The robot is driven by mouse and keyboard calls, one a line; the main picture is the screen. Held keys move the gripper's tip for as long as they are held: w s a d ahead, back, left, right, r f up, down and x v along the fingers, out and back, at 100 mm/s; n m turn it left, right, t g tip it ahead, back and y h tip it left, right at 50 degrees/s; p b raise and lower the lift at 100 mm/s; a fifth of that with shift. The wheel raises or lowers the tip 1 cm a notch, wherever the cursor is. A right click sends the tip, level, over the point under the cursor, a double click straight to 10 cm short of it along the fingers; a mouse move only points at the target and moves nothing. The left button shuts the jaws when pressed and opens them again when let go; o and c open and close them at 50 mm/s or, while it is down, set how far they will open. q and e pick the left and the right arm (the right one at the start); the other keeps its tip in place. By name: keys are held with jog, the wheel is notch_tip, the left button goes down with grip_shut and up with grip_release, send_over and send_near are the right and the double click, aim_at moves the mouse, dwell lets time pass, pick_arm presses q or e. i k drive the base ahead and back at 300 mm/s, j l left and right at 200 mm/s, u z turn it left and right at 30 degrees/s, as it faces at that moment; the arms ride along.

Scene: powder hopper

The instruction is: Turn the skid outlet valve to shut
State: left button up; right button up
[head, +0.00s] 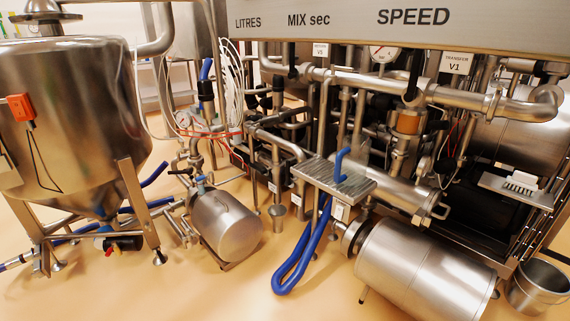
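Neither of my grippers is in view. I cannot tell for sure which part is the skid outlet valve. On the skid, a black upright handle (413,74) stands on the pipe beside the label "TRANSFER V1" (457,63). Another black handle (293,59) is near the label "RETURN V5" (320,50). A blue bent handle or hose end (341,164) rises above a ribbed metal plate (338,179) at the middle of the skid. A blue handle (206,69) tops a black fitting further left. Small labels by the lower pipes are too small to read.
A steel hopper (75,110) on legs stands at the left. Steel motors (228,225) and (425,272) sit low in front. A blue hose (300,262) loops onto the floor. A bucket (537,287) stands at the right. Tan floor (190,290) is open at front left.

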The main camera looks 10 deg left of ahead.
aim_at(287, 183)
jog(key=i+j+z, duration=0.1)
jog(key=j, duration=0.25)
jog(key=i+j+z, duration=0.1)
jog(key=i+j, duration=0.2)
jog(key=i+j+z, duration=0.1)
jog(key=j, duration=0.3)
jog(key=i+j+z, duration=0.1)
jog(key=j, duration=0.3)
jog(key=i+j+z, duration=0.1)
jog(key=i+j, duration=0.15)
jog(key=j, duration=0.15)
jog(key=i+j, duration=0.15)
jog(key=j, duration=0.25)
jog(key=i+j+z, duration=0.25)
jog(key=i+j, duration=0.25)
jog(key=i+j+z, duration=0.25)
jog(key=i+j, duration=0.3)
